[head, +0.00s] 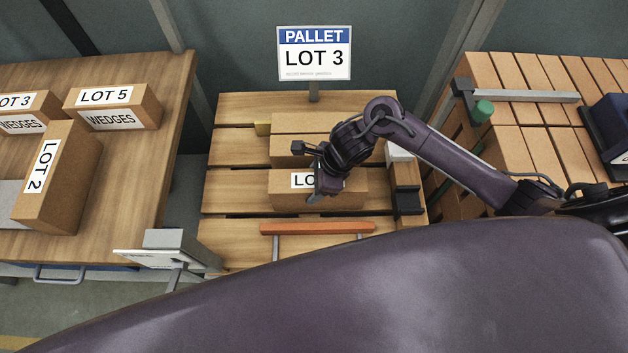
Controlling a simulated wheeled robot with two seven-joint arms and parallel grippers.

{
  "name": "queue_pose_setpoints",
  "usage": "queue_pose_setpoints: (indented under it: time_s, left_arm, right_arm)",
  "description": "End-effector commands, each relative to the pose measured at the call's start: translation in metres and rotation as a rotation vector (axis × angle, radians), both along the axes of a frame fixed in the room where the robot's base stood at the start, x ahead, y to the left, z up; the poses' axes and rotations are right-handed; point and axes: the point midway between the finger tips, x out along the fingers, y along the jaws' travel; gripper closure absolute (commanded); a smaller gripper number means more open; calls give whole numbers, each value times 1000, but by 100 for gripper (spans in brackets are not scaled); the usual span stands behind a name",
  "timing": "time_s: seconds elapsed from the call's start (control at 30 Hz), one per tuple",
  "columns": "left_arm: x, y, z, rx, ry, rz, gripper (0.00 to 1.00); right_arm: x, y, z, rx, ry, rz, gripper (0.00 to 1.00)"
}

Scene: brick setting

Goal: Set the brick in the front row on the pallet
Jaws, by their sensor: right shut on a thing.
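The brown brick (350,192) is a long box with a white label on which only "LO" can be read. It lies over the front part of the slatted wooden pallet (232,190), long side across the picture. My right gripper (318,192) reaches in from the right and is shut on this brick, covering part of its label. Its fingertips are partly hidden by the wrist, and I cannot tell whether the brick touches the slats. Another brown brick (290,124) lies behind it, partly hidden by my arm. My left gripper is not in view.
An orange bar (317,228) on grey supports stands at the pallet's front edge. A "PALLET LOT 3" sign (314,52) stands behind. The left table (120,215) holds several labelled boxes. A dark bracket (406,200) stands at the pallet's right; wooden stacks (530,150) lie beyond.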

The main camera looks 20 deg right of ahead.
Motion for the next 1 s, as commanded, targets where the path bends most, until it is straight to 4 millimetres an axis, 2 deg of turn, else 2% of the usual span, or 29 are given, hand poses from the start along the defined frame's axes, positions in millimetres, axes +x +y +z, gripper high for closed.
queue_pose_setpoints:
  time_s: [0.63,0.67,0.83,1.0]
  left_arm:
    - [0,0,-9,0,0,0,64]
    - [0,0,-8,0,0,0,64]
    - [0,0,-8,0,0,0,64]
    - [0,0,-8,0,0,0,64]
  right_arm:
    - [2,1,-5,4,-6,0,100]
    - [2,1,-4,4,-6,0,39]
    - [1,1,-5,2,-3,0,17]
    - [1,0,-6,2,-2,1,17]
